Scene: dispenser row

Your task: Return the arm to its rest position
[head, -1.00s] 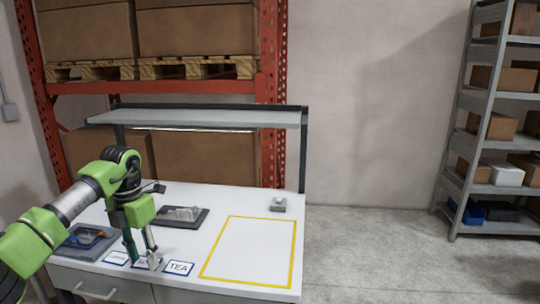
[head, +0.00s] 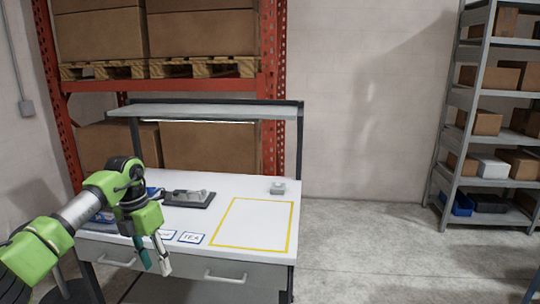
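My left arm comes in from the left in the head view. Its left gripper (head: 154,268) hangs in front of the workbench's front edge, pointing down, with its two fingers apart and nothing visible between them. The white workbench (head: 200,226) stands behind it. A label reading TEA (head: 191,238) lies near the front edge, right of the gripper. Another label (head: 166,234) beside it is partly hidden by the gripper. My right gripper is not in view.
A yellow outlined area (head: 255,224) on the bench is empty. A dark tray (head: 188,200) with a grey item and a small grey box (head: 277,188) stand further back. A shelf (head: 205,111) spans above the bench. Floor at right is clear.

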